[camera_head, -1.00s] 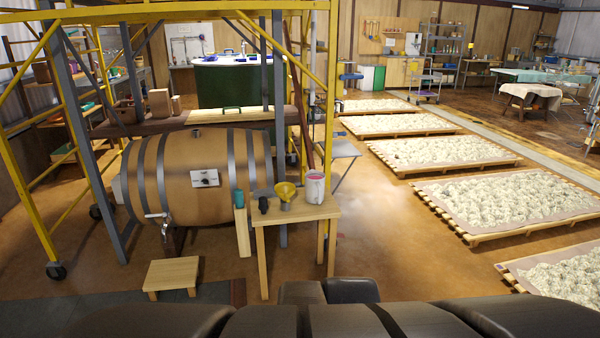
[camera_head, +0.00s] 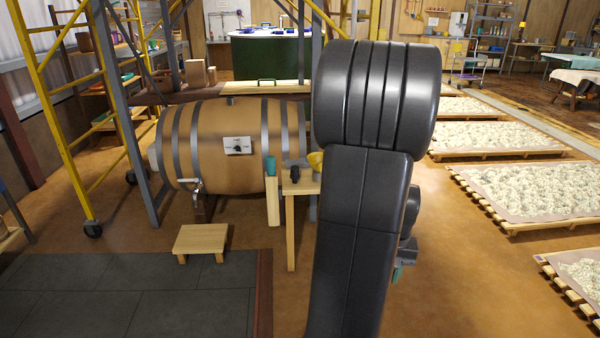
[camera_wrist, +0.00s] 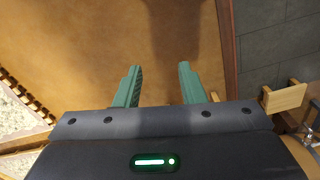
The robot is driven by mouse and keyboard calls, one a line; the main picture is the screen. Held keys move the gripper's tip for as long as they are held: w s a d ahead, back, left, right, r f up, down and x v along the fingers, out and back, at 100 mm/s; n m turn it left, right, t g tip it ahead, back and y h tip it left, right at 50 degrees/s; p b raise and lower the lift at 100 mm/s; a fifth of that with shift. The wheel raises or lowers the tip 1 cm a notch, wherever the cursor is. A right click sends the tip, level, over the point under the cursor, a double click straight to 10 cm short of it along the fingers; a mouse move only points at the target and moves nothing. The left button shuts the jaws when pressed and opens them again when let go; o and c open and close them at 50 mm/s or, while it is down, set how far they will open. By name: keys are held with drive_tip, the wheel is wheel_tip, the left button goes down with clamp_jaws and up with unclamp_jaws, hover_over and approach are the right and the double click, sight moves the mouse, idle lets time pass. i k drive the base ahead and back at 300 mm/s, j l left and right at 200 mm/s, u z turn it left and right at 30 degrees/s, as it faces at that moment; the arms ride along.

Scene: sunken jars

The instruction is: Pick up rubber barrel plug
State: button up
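The wooden barrel (camera_head: 205,145) lies on its side with dark hoops, and a small dark piece (camera_head: 230,100) sits on its top. A dark object (camera_head: 295,172) stands on the small wooden table (camera_head: 305,187) beside the barrel. I cannot tell which of these, if either, is the rubber barrel plug. My gripper shows in the wrist view (camera_wrist: 158,72) with its two green fingers apart and nothing between them, above brown floor. In the head view my arm hides most of it and part of the table.
A teal cup-like thing (camera_head: 271,166) sits on a post beside the table. A yellow funnel (camera_head: 316,160) is partly behind my arm. A low wooden stool (camera_head: 202,240) stands before the barrel. Yellow scaffolding (camera_head: 50,110) is at left and loaded pallets (camera_head: 540,190) at right.

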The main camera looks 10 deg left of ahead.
sight(294, 175)
drive_tip(key=i+j+u, duration=0.1)
drive_tip(key=i+j, duration=0.2)
drive_tip(key=i, duration=0.3)
drive_tip(key=i+j, duration=0.2)
drive_tip(key=i, duration=0.45)
drive_tip(key=i+j+u, duration=0.15)
drive_tip(key=i, duration=0.45)
drive_tip(key=i+j+u, duration=0.1)
drive_tip(key=i+j, duration=0.15)
drive_tip(key=i, duration=0.4)
